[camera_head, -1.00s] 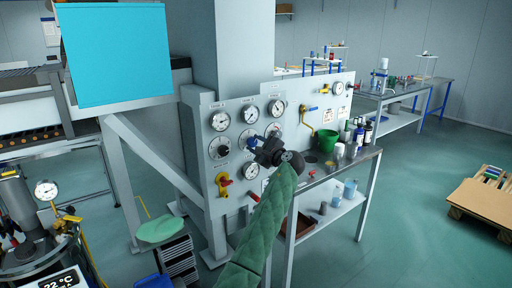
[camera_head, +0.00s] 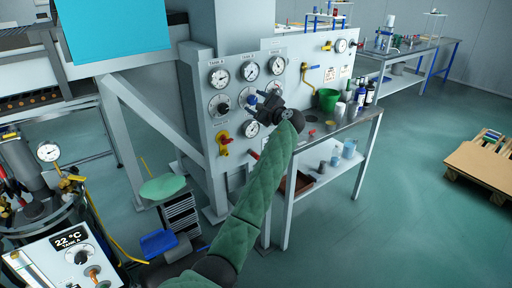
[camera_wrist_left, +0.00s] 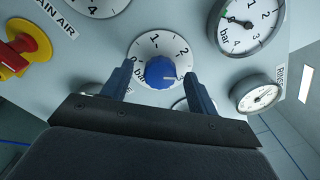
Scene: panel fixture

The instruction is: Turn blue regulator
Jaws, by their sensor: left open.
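The blue regulator (camera_wrist_left: 160,72) is a round knob on a white dial marked in bar, fixed to the grey panel. In the left wrist view it sits between the two fingers of my left gripper (camera_wrist_left: 158,82), which are apart on either side of it. I cannot tell whether either finger touches the knob. In the head view the blue regulator (camera_head: 253,99) shows as a small blue spot beside my left gripper (camera_head: 258,103), which is at the panel and hides part of the dial. My right gripper is not in view.
Pressure gauges (camera_head: 220,77) surround the regulator on the panel. A red and yellow valve (camera_head: 224,141) is at lower left; it also shows in the left wrist view (camera_wrist_left: 14,55).

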